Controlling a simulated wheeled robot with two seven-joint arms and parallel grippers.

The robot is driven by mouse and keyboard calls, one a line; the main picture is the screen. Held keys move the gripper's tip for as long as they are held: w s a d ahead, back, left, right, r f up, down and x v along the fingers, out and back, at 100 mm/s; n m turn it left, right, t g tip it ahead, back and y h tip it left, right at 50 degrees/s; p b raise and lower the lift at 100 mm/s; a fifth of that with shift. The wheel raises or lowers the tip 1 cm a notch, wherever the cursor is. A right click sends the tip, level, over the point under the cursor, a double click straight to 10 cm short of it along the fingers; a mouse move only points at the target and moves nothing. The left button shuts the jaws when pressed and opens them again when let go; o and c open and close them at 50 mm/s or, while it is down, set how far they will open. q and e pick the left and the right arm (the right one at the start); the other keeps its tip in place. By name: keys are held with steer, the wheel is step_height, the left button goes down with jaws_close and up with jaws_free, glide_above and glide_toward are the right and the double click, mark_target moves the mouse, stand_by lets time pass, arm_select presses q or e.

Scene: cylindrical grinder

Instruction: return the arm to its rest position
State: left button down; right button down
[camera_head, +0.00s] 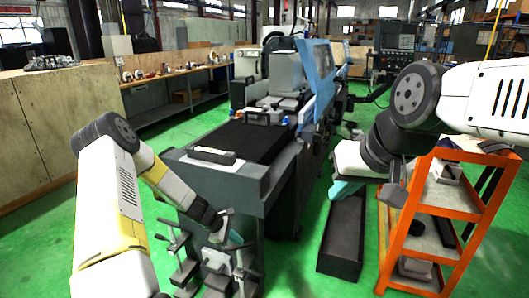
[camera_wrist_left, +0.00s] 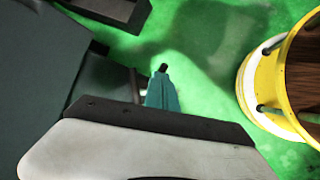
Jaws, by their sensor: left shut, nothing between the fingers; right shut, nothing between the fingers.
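My left arm, white, grey and yellow, comes in from the left in the head view and reaches down in front of the machine. Its teal left gripper (camera_head: 236,238) is low beside the machine's front end, partly hidden among the dark metal fixtures there. In the left wrist view the teal fingers (camera_wrist_left: 162,92) are together with nothing between them, over green floor. My right arm comes in from the right, and its teal right gripper (camera_head: 343,189) is shut and empty, above the dark trough and left of the orange cart.
The cylindrical grinder (camera_head: 250,140) fills the middle, with a blue guard (camera_head: 318,75). An orange shelf cart (camera_head: 440,190) stands at the right, beside a dark trough (camera_head: 343,240) on the floor. Dark metal fixtures (camera_head: 187,268) stand at the grinder's front. Green floor is open to the left.

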arm_select(q)
steer(key=s+r+m+y, duration=0.1)
steer(key=s+r+m, duration=0.2)
steer(key=r, duration=0.7)
steer(key=s+r+m, duration=0.3)
steer(key=r+m, duration=0.1)
steer(key=r, duration=0.6)
steer(key=s+r+m+y, duration=0.1)
steer(key=s+r+m, duration=0.15)
steer(key=r, duration=0.75)
steer(key=s+a+r+m+t+y, duration=0.1)
steer(key=s+a+r+m, duration=0.1)
steer(key=s+r, duration=0.4)
steer(key=s+a+r+m+t, duration=0.1)
steer(key=s+r+m, duration=0.4)
steer(key=s, duration=0.9)
steer(key=shift+s+a+r+t+y, duration=0.4)
steer(key=shift+r+t, duration=0.1)
steer(key=shift+r, duration=0.45)
